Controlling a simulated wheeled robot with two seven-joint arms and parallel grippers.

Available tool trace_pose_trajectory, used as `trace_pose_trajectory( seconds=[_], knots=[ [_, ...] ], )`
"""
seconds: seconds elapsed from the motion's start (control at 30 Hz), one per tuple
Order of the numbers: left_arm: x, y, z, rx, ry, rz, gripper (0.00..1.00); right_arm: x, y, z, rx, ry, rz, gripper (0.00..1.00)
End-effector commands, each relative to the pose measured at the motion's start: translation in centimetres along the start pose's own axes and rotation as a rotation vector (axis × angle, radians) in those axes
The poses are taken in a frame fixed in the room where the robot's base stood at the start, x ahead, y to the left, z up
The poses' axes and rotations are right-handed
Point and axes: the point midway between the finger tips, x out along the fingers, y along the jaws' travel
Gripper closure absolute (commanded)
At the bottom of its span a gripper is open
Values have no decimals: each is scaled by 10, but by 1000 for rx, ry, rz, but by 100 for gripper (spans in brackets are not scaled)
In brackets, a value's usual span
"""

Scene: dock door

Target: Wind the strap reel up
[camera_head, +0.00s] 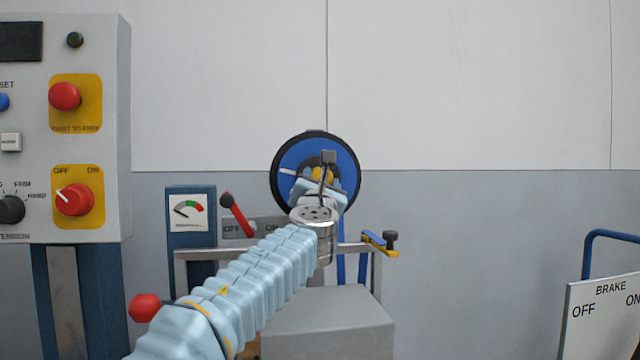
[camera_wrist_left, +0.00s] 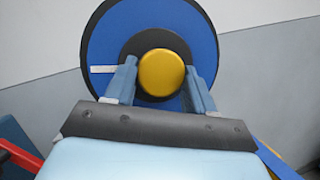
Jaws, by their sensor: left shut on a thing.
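The strap reel (camera_head: 290,159) is a blue disc with a black rim, facing me at the middle of the head view. It also fills the upper part of the left wrist view (camera_wrist_left: 203,43). A yellow round knob (camera_wrist_left: 161,73) stands in front of the reel's dark hub, with a short white mark on the blue face left of it. My left gripper (camera_wrist_left: 160,78) has its two fingers on either side of the knob and is shut on it. In the head view the gripper and wrist hide the reel's lower middle. My right gripper is not in view.
A control panel (camera_head: 117,130) with red knobs stands at the left. A gauge (camera_head: 188,212) and a red-handled lever (camera_head: 236,214) sit left of the reel. A grey box (camera_head: 318,325) lies below my arm. A BRAKE sign (camera_head: 600,315) stands at the right.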

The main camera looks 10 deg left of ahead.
Motion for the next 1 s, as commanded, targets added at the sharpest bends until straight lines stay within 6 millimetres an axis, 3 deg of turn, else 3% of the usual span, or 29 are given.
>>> trace_pose_trajectory(
  seconds=[0.17, 0.2, 0.33, 0.73, 1.0],
  knots=[
    [0, 0, 0, -1, -1, -1, 100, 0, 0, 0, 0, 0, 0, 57],
    [0, 0, 0, -1, -1, -1, 43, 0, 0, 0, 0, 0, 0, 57],
    [0, 0, 0, -1, 0, 0, 23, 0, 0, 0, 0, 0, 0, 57],
    [-9, -1, -2, -3, -1, 0, 20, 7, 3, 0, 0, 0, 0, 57],
    [-69, -3, -4, -7, -3, -4, 20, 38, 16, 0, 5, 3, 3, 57]
  ],
)
